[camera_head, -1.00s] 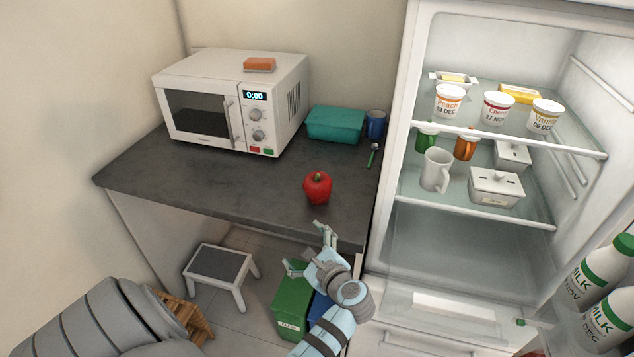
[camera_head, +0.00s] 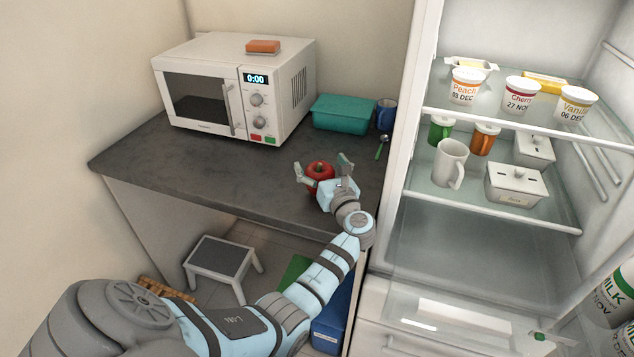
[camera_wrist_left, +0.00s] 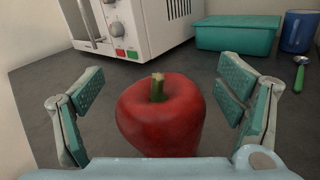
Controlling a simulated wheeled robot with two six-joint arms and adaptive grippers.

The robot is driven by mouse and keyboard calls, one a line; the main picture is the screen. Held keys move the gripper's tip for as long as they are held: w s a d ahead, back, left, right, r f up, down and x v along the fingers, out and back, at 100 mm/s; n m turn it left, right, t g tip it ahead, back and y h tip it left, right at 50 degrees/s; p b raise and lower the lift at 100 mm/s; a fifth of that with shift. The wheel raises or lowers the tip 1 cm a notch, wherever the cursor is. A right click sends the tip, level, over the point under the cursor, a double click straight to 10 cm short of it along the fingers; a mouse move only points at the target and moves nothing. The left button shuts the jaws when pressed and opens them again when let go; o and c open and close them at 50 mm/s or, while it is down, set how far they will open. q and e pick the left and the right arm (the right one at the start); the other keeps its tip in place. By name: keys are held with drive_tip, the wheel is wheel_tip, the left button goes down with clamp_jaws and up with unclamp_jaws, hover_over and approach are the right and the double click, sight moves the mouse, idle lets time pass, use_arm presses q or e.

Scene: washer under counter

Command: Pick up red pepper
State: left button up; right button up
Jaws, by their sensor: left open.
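The red pepper (camera_head: 318,171) stands upright on the dark counter near its front right part, with its green stem up. It also shows large in the left wrist view (camera_wrist_left: 160,115), its base hidden by my gripper's body. My left gripper (camera_head: 322,166) is open with one finger on each side of the pepper. In the left wrist view both finger pads (camera_wrist_left: 163,100) are apart from the pepper, with a gap on each side. My right gripper is not in view.
A white microwave (camera_head: 205,90) with an orange sponge-like block (camera_head: 263,46) on top stands behind left. A teal container (camera_head: 343,112), a blue mug (camera_head: 386,114) and a green-handled utensil (camera_head: 382,147) are behind right. The open fridge (camera_head: 400,180) borders the counter's right side.

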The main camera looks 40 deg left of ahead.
use_arm(q)
drive_tip(key=shift+w+a+f, duration=0.1)
drive_tip(key=shift+w, duration=0.15)
drive_tip(key=shift+s+r, duration=0.2)
drive_tip(key=shift+s, duration=0.05)
drive_tip(key=c, duration=0.9)
drive_tip(key=shift+f, duration=0.1)
drive_tip(key=c, duration=1)
wheel_tip(320, 180, up, 10)
drive_tip(key=p, duration=0.3)
drive_tip(key=shift+f, duration=0.25)
drive_tip(key=shift+c, duration=0.8)
drive_tip(key=shift+r+p, duration=0.3)
